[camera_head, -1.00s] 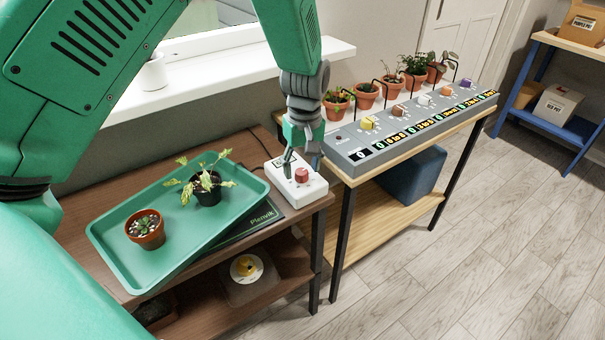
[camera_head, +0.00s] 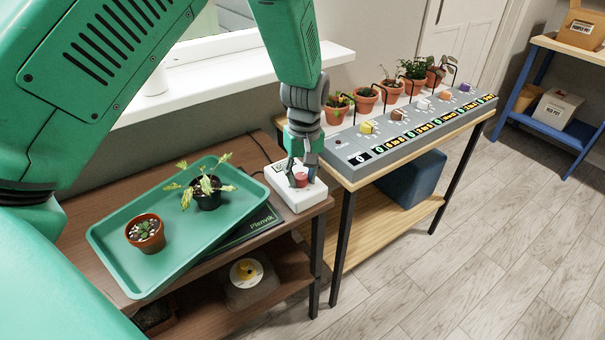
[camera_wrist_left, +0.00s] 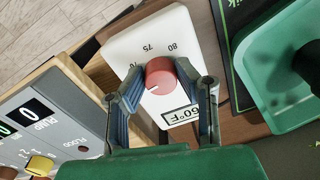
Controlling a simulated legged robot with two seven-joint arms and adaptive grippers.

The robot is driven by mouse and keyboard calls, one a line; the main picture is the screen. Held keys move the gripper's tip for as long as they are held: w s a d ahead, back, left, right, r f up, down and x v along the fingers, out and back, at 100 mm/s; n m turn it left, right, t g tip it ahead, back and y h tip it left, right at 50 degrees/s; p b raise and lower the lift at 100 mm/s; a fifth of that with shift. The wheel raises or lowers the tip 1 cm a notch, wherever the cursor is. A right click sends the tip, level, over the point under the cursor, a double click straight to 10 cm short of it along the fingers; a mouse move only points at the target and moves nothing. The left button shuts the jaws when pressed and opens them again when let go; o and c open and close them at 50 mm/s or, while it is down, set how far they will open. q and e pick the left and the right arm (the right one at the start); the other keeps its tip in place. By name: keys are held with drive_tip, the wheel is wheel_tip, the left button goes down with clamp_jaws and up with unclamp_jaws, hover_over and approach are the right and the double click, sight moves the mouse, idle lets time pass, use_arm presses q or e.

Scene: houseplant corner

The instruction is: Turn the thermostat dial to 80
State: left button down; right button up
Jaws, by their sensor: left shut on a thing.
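The thermostat is a white box (camera_head: 298,194) on the right end of the brown table. Its red dial (camera_wrist_left: 161,76) sits between the fingers of my left gripper (camera_wrist_left: 162,103). The left gripper (camera_head: 298,172) reaches down from above and is shut on the dial, which still shows partly in the head view (camera_head: 300,180). In the wrist view the marks 75 and 80 are printed beside the dial, and a small display (camera_wrist_left: 180,116) reads what looks like 60°F, partly covered by a finger. My right gripper is in neither view.
A green tray (camera_head: 112,231) with two potted plants lies left of the thermostat. A grey control panel (camera_head: 350,153) with coloured knobs stands close on the right, with potted plants behind it. The floor in front is clear.

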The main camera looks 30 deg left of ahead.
use_arm(q)
drive_tip(key=shift+r+m+p, duration=0.15)
drive_tip(key=shift+m+p, duration=0.35)
drive_tip(key=shift+p, duration=0.2)
drive_tip(key=m+p, duration=0.4)
drive_tip(key=shift+r, duration=0.1)
drive_tip(key=m+p, duration=0.3)
drive_tip(key=shift+a+m, duration=0.1)
drive_tip(key=shift+m, duration=0.3)
drive_tip(key=m+p, duration=0.2)
drive_tip(key=m, duration=0.1)
drive_tip(key=shift+m+t, duration=0.3)
drive_tip(key=shift+m, duration=0.1)
drive_tip(key=m+p, duration=0.2)
drive_tip(key=m, duration=0.2)
drive_tip(key=shift+w, duration=0.1)
drive_tip(key=m+p, duration=0.1)
drive_tip(key=m, duration=0.3)
drive_tip(key=shift+a, duration=0.1)
drive_tip(key=m+p, duration=0.1)
drive_tip(key=m, duration=0.3)
drive_tip(key=shift+m, duration=0.3)
drive_tip(key=shift+w+m+p, duration=0.15)
drive_tip(key=shift+m+p, duration=0.3)
drive_tip(key=shift+m, duration=1.55)
drive_tip(key=shift+a, duration=0.1)
